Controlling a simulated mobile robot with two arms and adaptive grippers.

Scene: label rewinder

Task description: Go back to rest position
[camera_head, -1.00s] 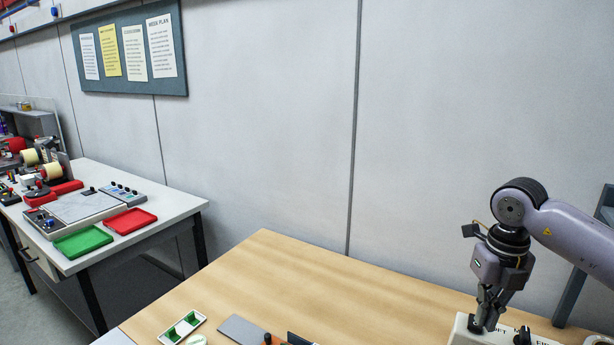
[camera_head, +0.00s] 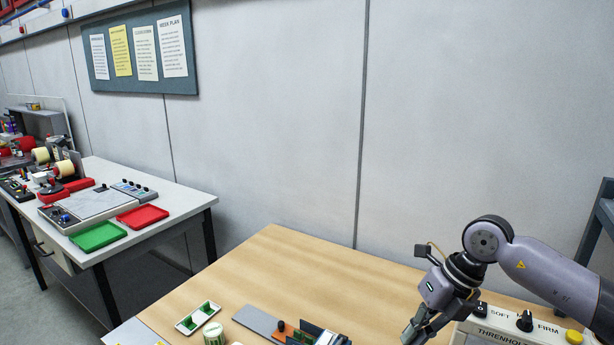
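My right gripper (camera_head: 418,334) hangs over the right part of the wooden table (camera_head: 290,265), pointing down and to the left. It is just left of a white control box (camera_head: 500,340) and apart from its knobs. The fingertips lie near the bottom edge of the picture, and I cannot tell whether they are open or shut. No held object shows. The box has a black knob (camera_head: 480,308) by the word SOFT, another black knob (camera_head: 525,321) by FIRM, and a yellow button (camera_head: 574,337). My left gripper is out of view.
At the table's front are a white tray with green parts (camera_head: 198,318), a round container (camera_head: 214,334) and a grey plate (camera_head: 257,321) beside small devices. The table's middle is clear. A side bench (camera_head: 170,212) holds a green tray (camera_head: 98,236) and a red tray (camera_head: 143,216).

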